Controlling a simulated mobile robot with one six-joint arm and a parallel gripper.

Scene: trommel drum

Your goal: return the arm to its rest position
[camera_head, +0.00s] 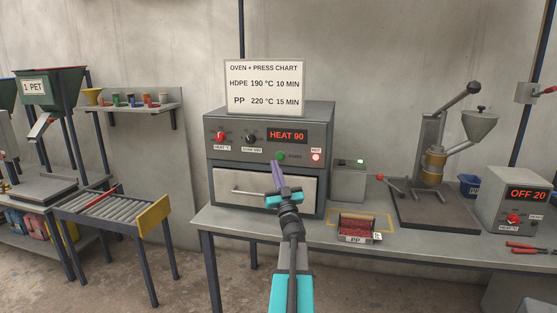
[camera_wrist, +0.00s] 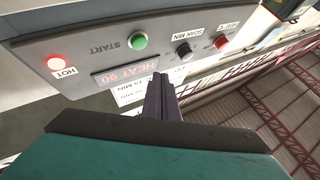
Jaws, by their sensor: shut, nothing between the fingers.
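My arm reaches up from the bottom of the head view, and my gripper (camera_head: 278,168) is in front of the oven (camera_head: 268,125). Its fingers are together with nothing between them, pointing up and forward. In the wrist view the shut fingers of my gripper (camera_wrist: 157,80) point toward the oven's control panel (camera_wrist: 85,45), which appears upside down. I cannot tell whether the fingers touch the panel. The display reads HEAT 90 and the HOT lamp (camera_head: 315,157) glows red. The oven drawer door (camera_head: 265,188) is shut.
A tray of red granules marked PP (camera_head: 355,228) sits on the bench right of my arm. Behind it stand a small grey box (camera_head: 349,184) and a lever press (camera_head: 433,165). A control box (camera_head: 520,200) reads OFF 20. A roller stand (camera_head: 95,202) is at left.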

